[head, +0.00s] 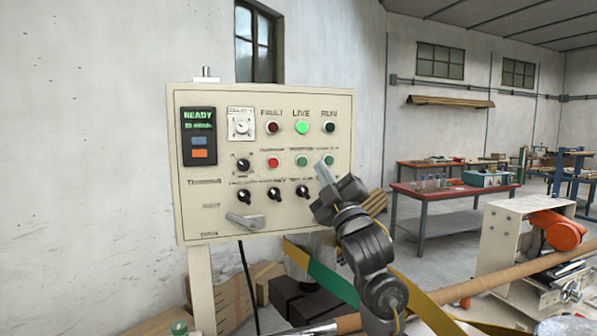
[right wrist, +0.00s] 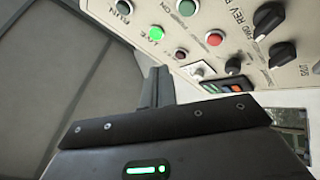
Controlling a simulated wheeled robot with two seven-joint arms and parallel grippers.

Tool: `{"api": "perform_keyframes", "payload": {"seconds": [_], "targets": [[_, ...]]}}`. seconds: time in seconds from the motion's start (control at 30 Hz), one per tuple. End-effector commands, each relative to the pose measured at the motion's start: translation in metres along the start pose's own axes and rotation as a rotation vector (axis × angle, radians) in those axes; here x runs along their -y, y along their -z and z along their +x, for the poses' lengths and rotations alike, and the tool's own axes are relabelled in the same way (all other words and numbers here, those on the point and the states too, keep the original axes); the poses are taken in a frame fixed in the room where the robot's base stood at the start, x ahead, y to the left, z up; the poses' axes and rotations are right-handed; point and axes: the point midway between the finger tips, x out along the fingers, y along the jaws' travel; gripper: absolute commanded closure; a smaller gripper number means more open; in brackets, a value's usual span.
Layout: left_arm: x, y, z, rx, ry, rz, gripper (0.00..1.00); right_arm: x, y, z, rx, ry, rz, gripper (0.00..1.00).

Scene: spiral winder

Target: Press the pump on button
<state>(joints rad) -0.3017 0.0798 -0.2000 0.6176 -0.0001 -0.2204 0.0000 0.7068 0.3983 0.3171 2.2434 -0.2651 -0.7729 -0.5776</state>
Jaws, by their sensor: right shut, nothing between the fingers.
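The control panel (head: 222,120) is a cream upright box. Its middle row holds a red button (head: 273,162), a green button (head: 302,160) and another green button (head: 328,160) at the right end. In the right wrist view, the shut fingers (right wrist: 158,87) are below the lamps; a green button (right wrist: 186,7) and a red button (right wrist: 214,39) show. My left gripper is out of view.
The LIVE lamp (head: 302,127) glows green, and the display (head: 198,120) reads READY. Black knobs (head: 274,194) and a grey lever (head: 245,222) are lower on the panel. A winder with a long brown tube (head: 480,284) stands at right. Cardboard boxes (head: 235,300) lie below.

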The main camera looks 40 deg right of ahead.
Motion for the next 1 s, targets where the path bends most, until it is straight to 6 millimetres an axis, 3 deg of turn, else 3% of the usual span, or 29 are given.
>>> {"api": "perform_keyframes", "payload": {"seconds": [0.47, 1.0], "targets": [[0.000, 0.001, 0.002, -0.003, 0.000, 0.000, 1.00, 0.004, -0.004, 0.007, 0.002, 0.000, 0.002, 1.00], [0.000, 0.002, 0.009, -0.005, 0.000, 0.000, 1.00, 0.032, -0.032, 0.061, 0.001, 0.001, 0.001, 1.00]]}}
